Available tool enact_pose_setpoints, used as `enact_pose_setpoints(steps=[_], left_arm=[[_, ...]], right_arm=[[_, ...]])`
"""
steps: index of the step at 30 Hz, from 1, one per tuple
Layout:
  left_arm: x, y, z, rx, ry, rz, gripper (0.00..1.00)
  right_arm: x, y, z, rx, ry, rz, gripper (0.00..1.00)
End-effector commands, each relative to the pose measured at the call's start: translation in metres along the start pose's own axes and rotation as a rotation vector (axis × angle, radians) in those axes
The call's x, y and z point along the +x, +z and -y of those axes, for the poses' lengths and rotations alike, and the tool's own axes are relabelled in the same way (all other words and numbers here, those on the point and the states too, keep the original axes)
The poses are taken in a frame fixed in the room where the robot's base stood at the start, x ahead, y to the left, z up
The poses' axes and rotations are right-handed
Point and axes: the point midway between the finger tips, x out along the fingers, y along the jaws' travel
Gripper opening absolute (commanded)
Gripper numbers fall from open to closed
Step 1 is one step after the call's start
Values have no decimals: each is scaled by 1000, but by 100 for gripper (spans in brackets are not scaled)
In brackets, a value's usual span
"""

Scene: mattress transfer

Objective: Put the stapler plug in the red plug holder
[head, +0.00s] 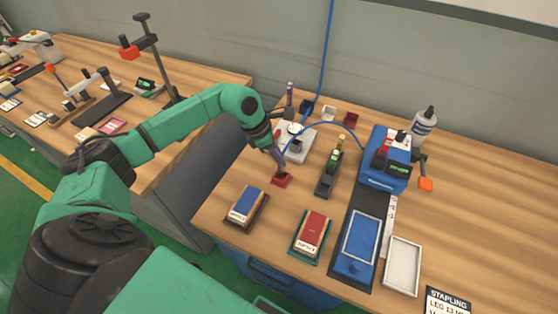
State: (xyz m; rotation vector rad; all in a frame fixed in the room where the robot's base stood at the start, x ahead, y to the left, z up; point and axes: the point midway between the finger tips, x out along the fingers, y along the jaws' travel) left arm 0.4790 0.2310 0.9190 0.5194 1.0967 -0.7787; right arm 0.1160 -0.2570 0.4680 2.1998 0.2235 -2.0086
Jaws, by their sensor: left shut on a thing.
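My left gripper (277,148) reaches down over the left part of the workbench and is shut on a slim greyish-purple thing, likely the stapler plug (281,164). A blue cable arcs from the blue stapling machine (384,178) to the gripper. A small red block (281,180), which looks like the red plug holder, is on the bench directly below. The held thing's lower end is at or just above this block; I cannot tell whether it is inside. Another small red block (351,120) is at the back of the bench. My right gripper is not in view.
A blue booklet stack (246,204) and a red one (313,232) lie in front. A white device (297,150) and a dark hand stapler (329,178) stand close to the gripper. A white tray (402,266) is at the front right.

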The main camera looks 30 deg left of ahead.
Motion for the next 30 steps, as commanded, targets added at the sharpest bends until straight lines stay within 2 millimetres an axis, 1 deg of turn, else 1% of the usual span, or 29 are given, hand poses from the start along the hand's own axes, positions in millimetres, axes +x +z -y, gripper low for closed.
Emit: enact_pose_setpoints(steps=[3, 6, 14, 15, 17, 18, 26, 28, 30], left_arm=[[21, -9, 1, -3, -5, -2, 0], [32, -13, 1, -1, -2, -1, 0], [35, -15, 0, -1, 0, -1, 0], [36, -15, 0, -1, 0, -1, 27], [34, -14, 0, -1, -1, -1, 50], [34, -14, 0, -1, -1, -1, 53], [34, -14, 0, -1, -1, -1, 53], [30, -13, 0, -1, 0, -1, 53], [24, -14, -1, -1, 2, 0, 53]], right_arm=[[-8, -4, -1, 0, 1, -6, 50], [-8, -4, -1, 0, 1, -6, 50], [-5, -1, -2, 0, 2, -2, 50], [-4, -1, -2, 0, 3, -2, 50], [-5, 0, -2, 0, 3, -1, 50], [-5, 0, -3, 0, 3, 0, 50], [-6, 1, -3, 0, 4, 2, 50], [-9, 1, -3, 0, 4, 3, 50], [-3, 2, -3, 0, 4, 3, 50]])
